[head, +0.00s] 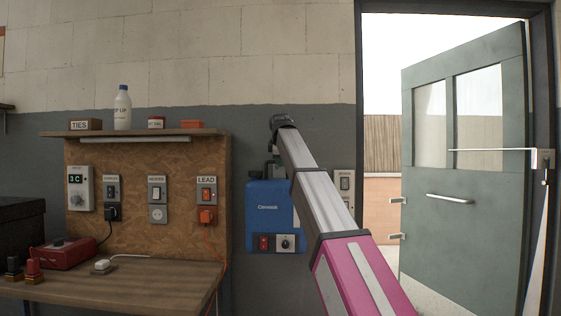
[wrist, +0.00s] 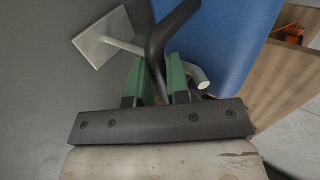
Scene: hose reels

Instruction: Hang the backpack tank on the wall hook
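The blue backpack tank (head: 268,208) is upright against the grey wall, right of the pegboard, in the head view. Its blue body (wrist: 222,35) fills the upper right of the wrist view. My gripper (wrist: 163,82) has its green fingers on either side of the tank's black handle (wrist: 166,35) and appears shut on it. The wall hook, a pale square plate (wrist: 103,38) with a rod, shows in the wrist view. The rod passes behind the handle and fingers, and its end (wrist: 203,80) emerges on the right. I cannot tell whether the handle rests on the rod.
A workbench (head: 120,285) with a red box (head: 63,253) is at left, below a board with switches and a shelf (head: 135,132). A wall switch (head: 344,183) is just right of the tank. An open green door (head: 465,200) stands at right.

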